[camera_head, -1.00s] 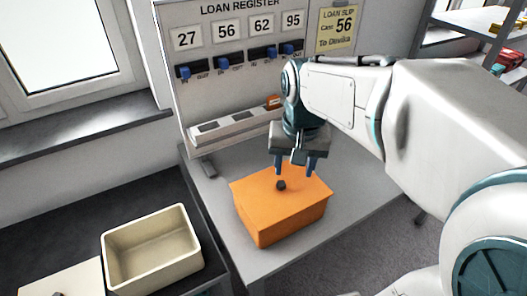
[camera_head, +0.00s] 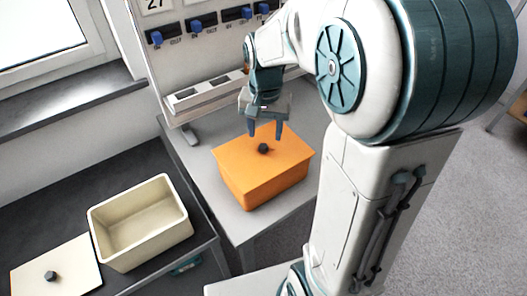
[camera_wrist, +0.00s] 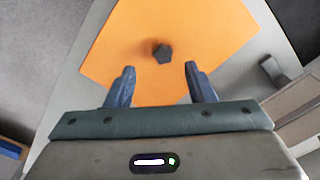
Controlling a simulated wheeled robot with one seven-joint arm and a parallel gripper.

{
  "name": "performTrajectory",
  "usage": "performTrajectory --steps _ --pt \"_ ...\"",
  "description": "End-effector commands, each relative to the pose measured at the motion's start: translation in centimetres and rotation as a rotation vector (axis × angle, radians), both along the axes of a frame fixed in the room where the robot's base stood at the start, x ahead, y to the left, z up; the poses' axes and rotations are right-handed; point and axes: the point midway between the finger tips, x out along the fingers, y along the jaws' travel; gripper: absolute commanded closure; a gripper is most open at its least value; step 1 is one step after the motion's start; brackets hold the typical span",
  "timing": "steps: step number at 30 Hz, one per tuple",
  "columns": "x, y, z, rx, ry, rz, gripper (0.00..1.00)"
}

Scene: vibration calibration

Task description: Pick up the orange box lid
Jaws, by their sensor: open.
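The orange box (camera_head: 262,182) stands on the light grey table, closed by its orange lid (camera_head: 286,153). A small dark knob (camera_head: 263,148) sits in the middle of the lid. In the wrist view the lid (camera_wrist: 210,28) fills the upper middle, with its knob (camera_wrist: 162,53) just beyond the fingertips and roughly between them. My gripper (camera_head: 265,136) is open and empty above the lid, fingers pointing down; it also shows in the wrist view (camera_wrist: 160,68). The fingers look apart from the knob; the exact height gap is hard to tell.
An open cream box (camera_head: 140,225) and a cream lid with a dark knob (camera_head: 55,277) are on the dark bench at left. A board with blue switches (camera_head: 195,25) and a white slotted rack (camera_head: 205,98) stand behind the orange box. A grey table (camera_head: 200,160) has bare room around it.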

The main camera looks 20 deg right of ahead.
Motion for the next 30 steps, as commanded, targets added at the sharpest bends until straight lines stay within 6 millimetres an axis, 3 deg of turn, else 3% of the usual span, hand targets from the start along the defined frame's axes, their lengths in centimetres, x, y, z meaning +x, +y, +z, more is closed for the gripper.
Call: performTrajectory --steps 9,19,24,30 --pt "0.1 0.4 -4.4 0.000 0.004 0.000 0.51" --pt "0.2 0.4 -5.0 0.000 0.001 0.001 0.51" --pt "0.2 0.4 -5.0 0.000 0.001 0.001 0.98" --pt "0.2 0.4 -5.0 0.000 0.000 0.001 1.00"
